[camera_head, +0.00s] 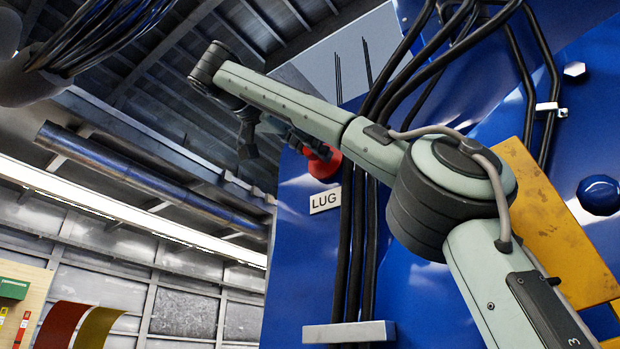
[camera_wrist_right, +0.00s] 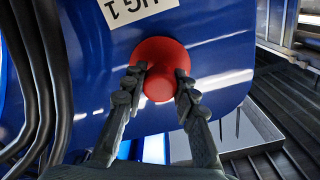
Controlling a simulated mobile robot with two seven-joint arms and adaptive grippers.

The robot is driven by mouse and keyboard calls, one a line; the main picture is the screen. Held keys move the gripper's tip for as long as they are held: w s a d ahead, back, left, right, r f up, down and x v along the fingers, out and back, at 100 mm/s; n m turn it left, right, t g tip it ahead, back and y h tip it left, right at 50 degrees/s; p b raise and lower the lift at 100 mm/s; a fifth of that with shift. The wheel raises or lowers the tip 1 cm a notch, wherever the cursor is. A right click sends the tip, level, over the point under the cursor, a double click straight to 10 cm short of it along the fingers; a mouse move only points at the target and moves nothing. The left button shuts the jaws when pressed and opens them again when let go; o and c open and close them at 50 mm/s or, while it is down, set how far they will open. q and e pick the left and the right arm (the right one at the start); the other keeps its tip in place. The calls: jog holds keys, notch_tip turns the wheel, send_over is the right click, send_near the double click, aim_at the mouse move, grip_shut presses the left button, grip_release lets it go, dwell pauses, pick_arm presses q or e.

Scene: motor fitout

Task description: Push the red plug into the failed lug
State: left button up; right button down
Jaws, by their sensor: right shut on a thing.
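The red plug (camera_head: 323,163) is at the blue panel's left part in the head view, partly hidden by my right arm. In the wrist view the red plug (camera_wrist_right: 160,58) shows as a wide round red flange with a smaller knob facing the camera. My right gripper (camera_wrist_right: 160,82) is shut on the knob, one finger on each side. In the head view the right gripper (camera_head: 314,149) reaches the plug from the upper left. The lug's opening is hidden behind the plug, and I cannot tell how deep the plug sits. My left gripper is not in view.
A grey ledge (camera_head: 349,333) and a yellow plate (camera_head: 560,230) stick out nearby.

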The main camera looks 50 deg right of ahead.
jog(key=shift+d, duration=0.25)
jog(key=c, duration=1.1)
grip_release()
jog(key=a, duration=0.4)
jog(key=s+a, duration=0.1)
jog(key=a, duration=0.7)
jog(key=shift+s, duration=0.2)
jog(key=shift+d, duration=0.1)
